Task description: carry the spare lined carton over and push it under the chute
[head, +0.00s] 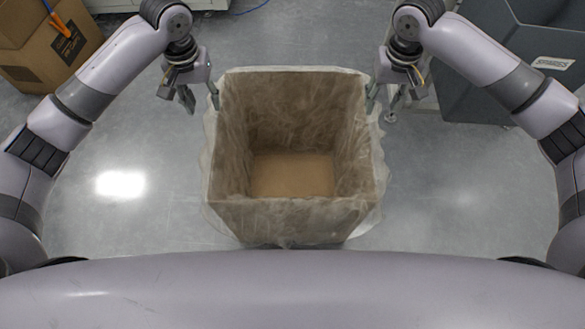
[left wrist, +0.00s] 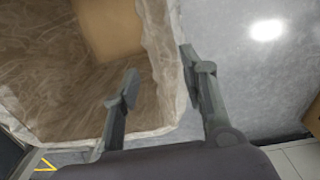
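The open carton (head: 290,215) stands upright in front of my body in the head view, its brown bottom visible and empty. A translucent liner (head: 212,170) covers its walls and hangs over the rim. My left gripper (head: 200,98) is at its far left corner, fingers apart. In the left wrist view, one finger of this gripper (left wrist: 160,80) shows over the carton's inside and the other over the floor outside, with the lined rim (left wrist: 160,50) between them. My right gripper (head: 382,102) is at the far right corner, fingers seemingly apart. No chute is identifiable.
Brown boxes (head: 38,65) with an orange-handled tool stand at the upper left. A large grey bin (head: 485,100) with a white label stands at the upper right. A blue cable lies at the top. The glossy floor (head: 140,215) is clear on both sides of the carton.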

